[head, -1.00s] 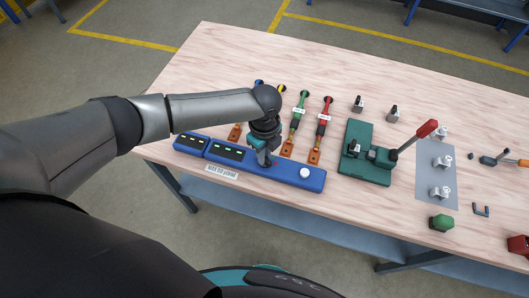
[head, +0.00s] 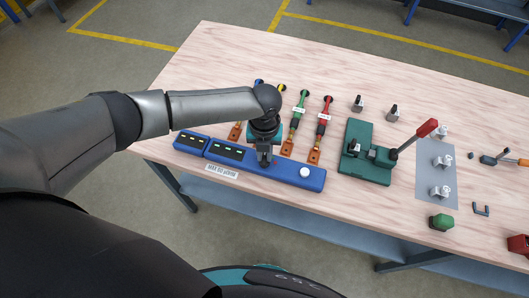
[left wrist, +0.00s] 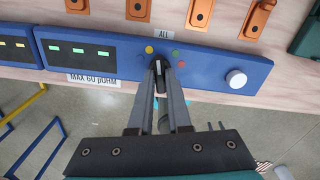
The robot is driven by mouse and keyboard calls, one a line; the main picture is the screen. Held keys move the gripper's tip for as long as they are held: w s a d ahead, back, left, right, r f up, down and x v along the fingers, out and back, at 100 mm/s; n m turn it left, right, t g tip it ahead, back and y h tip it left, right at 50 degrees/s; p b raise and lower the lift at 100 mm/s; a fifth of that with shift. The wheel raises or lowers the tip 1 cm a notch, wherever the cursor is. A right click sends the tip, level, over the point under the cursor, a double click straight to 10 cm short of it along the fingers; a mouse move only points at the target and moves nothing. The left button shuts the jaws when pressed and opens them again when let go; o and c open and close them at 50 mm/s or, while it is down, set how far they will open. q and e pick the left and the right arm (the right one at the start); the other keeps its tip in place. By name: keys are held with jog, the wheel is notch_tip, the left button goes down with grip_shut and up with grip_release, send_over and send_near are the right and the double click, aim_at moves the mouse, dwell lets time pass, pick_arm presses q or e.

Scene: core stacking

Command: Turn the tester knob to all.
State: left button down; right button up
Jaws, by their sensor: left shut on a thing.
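The tester is a long blue box (head: 278,170) near the front edge of the table, with lit green displays (head: 228,152) on its left part. My left gripper (head: 264,163) points down onto the box, right of the displays. In the left wrist view the gripper (left wrist: 161,66) is shut on the dark tester knob (left wrist: 160,72), which its fingers partly hide. Coloured dots ring the knob, among them a yellow dot (left wrist: 149,50) and a red dot (left wrist: 181,64). The ALL label (left wrist: 163,34) lies just above the knob. The knob's exact pointing is hard to tell. My right gripper is not in view.
A white round button (head: 305,172) is on the box's right end. Behind it, red (head: 324,118) and green (head: 298,118) leads end in copper lugs. A green press with a red-handled lever (head: 427,128) stands to the right.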

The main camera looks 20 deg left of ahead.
aim_at(265, 157)
pick_arm(q)
jog(key=shift+m, duration=1.2)
jog(key=shift+w, duration=0.1)
jog(key=c, duration=0.9)
grip_release()
jog(key=shift+o, duration=0.2)
notch_tip(265, 157, up, 15)
jog(key=shift+r, duration=0.15)
jog(key=shift+d, duration=0.1)
